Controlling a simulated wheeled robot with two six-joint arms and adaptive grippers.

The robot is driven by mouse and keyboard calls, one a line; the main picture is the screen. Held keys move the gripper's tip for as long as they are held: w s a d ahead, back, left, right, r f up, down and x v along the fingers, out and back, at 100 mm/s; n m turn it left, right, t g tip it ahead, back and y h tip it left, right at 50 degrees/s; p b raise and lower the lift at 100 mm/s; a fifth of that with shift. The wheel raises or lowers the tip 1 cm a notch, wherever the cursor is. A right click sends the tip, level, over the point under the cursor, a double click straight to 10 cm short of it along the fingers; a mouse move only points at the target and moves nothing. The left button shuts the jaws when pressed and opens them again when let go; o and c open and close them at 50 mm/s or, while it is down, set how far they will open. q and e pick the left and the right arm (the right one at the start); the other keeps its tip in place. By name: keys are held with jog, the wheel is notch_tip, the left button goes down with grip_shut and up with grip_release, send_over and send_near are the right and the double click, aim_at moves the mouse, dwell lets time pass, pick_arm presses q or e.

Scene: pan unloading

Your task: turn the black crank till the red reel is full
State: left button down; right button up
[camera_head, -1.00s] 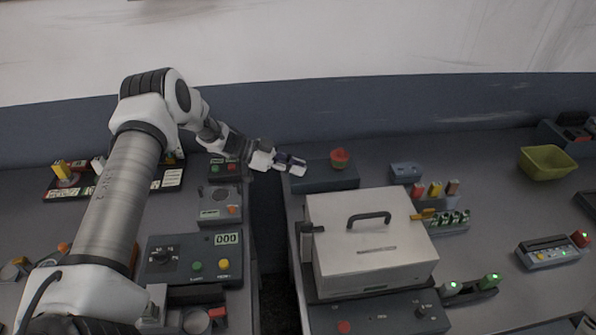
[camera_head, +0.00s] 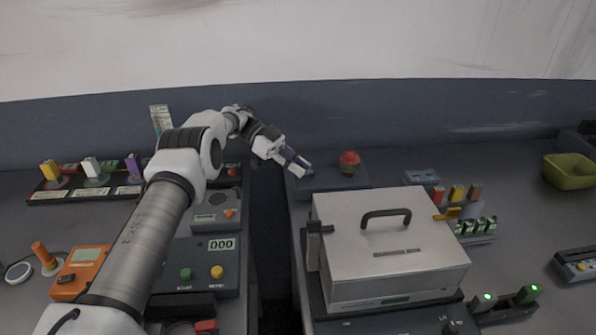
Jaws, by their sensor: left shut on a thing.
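A small red reel (camera_head: 349,158) with a greenish lower part stands on a low dark box (camera_head: 335,180) at the back, behind the white case. My left gripper (camera_head: 300,168) is at the left end of this box, a little left of the reel and apart from it. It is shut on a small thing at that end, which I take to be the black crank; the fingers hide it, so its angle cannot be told. How much is wound on the reel is too small to tell. My right gripper is not in view.
A white case (camera_head: 390,245) with a black handle stands in front of the dark box. A dark gap (camera_head: 270,240) separates the two benches. A green bin (camera_head: 570,172) is at the far right. A rack with colored pieces (camera_head: 90,190) lies left of my arm.

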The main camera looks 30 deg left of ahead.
pick_arm(q)
jog(key=c, duration=1.1)
grip_release()
jog(key=shift+d, duration=0.15)
notch_tip(320, 180, up, 10)
jog(key=shift+r, duration=0.1)
